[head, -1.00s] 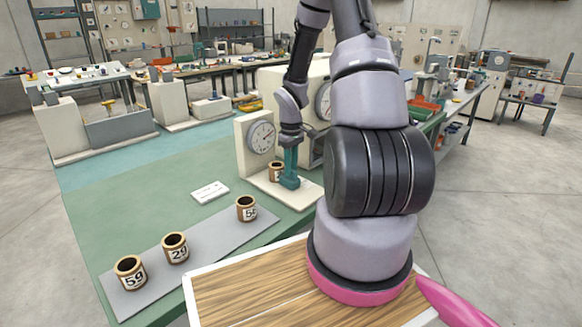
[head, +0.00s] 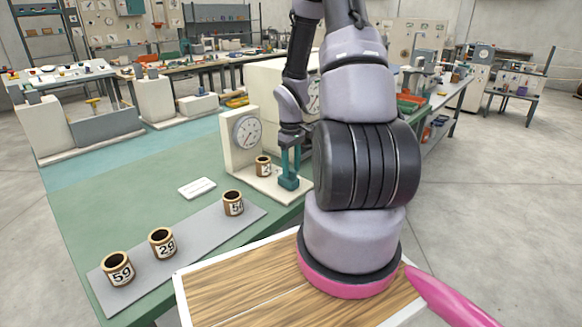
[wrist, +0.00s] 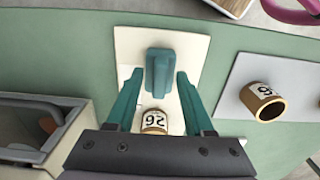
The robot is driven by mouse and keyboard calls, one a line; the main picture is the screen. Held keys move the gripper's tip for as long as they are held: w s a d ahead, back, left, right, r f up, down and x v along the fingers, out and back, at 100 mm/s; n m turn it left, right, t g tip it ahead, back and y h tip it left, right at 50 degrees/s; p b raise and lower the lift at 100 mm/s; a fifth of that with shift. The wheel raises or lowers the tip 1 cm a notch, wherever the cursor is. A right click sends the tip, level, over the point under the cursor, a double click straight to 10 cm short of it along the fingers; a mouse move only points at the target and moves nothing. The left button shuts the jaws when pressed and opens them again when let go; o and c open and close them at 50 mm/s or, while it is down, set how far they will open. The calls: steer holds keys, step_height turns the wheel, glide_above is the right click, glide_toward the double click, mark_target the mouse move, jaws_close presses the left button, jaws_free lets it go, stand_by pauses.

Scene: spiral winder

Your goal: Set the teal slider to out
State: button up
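The teal slider (wrist: 162,72) is a blocky teal piece standing on a cream base plate (wrist: 128,42) in the wrist view. In the head view a teal piece (head: 288,182) at the foot of my fingers stands on the same plate. My gripper (wrist: 160,76) points down at it, with its two teal fingers apart on either side of the slider. A narrow gap shows at the left finger; I cannot tell whether the right finger touches. A brown cup labelled 26 (wrist: 154,121) stands on the plate between the fingers' bases. It also shows in the head view (head: 263,166).
Several numbered brown cups, such as 59 (head: 118,268), stand on a grey strip (head: 207,232) in front. A white card (head: 197,188) lies on the green table. My arm hides the table's right side.

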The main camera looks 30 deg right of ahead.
step_height(320, 180, up, 11)
stand_by(0.5)
steer(key=shift+f, duration=0.1)
step_height(320, 180, up, 17)
steer(key=m+t, duration=0.3)
steer(key=m, duration=0.1)
glide_above(291, 170)
steer(key=s+a, duration=0.5)
steer(key=a, duration=0.2)
steer(key=s+a+r+m+t+y, duration=0.2)
steer(key=s+a+r+m+t, duration=0.2)
steer(key=s+a+r, duration=0.3)
steer(key=s+r, duration=0.3)
steer(key=s, duration=0.1)
steer(key=shift+a, duration=0.4)
